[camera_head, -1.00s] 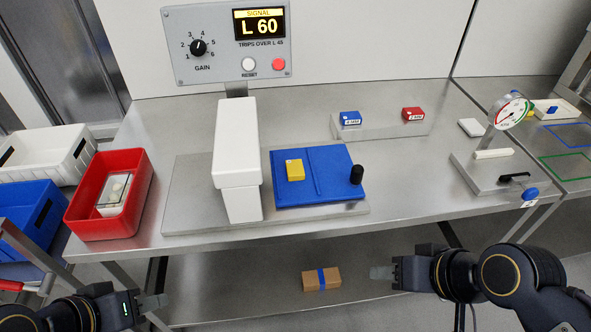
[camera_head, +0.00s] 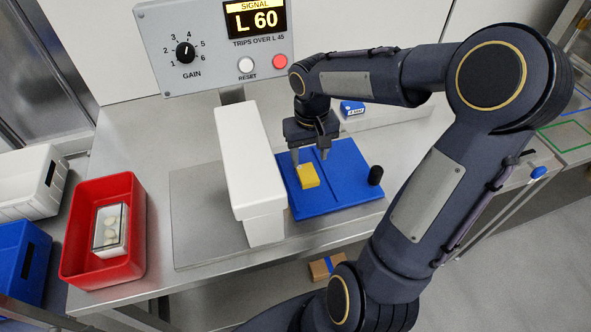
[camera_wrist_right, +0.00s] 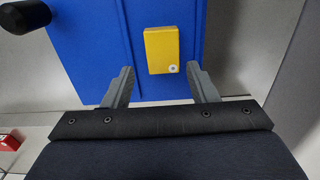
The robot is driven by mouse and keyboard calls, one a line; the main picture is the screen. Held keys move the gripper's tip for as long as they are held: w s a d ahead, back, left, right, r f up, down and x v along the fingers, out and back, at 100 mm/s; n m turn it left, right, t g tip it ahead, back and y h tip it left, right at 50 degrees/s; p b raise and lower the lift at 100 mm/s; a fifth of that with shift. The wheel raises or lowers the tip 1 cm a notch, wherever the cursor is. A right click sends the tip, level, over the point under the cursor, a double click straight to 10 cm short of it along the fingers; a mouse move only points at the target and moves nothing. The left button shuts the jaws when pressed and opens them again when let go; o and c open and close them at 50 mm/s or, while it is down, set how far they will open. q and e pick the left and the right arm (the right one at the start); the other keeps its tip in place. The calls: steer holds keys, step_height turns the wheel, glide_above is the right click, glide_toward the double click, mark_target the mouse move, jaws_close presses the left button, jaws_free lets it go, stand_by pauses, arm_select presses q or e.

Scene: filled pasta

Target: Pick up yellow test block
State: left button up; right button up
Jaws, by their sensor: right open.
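The yellow test block (camera_head: 307,176) lies on the blue plate (camera_head: 340,198), near its left edge beside the white housing. My right gripper (camera_head: 312,158) is just above and behind the block, pointing down, with its fingers apart. In the right wrist view the block (camera_wrist_right: 162,50) lies beyond the fingertips, nearer the right finger, and is not between them. The open right gripper (camera_wrist_right: 157,82) holds nothing there. My left gripper is not in the head view now.
The white housing (camera_head: 240,165) stands close left of the block. A black knob (camera_head: 376,175) rises at the plate's right edge. A red bin (camera_head: 72,265) with a clear-lidded box (camera_head: 109,230) stands left. The control panel (camera_head: 212,75) reads L 60.

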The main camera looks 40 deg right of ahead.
mark_target(307, 173)
step_height(307, 173, down, 6)
steer(key=shift+a+r, duration=0.1)
steer(key=shift+a, duration=0.05)
steer(key=c, duration=0.8)
steer(key=shift+c, duration=0.2)
steer(key=shift+r, duration=0.1)
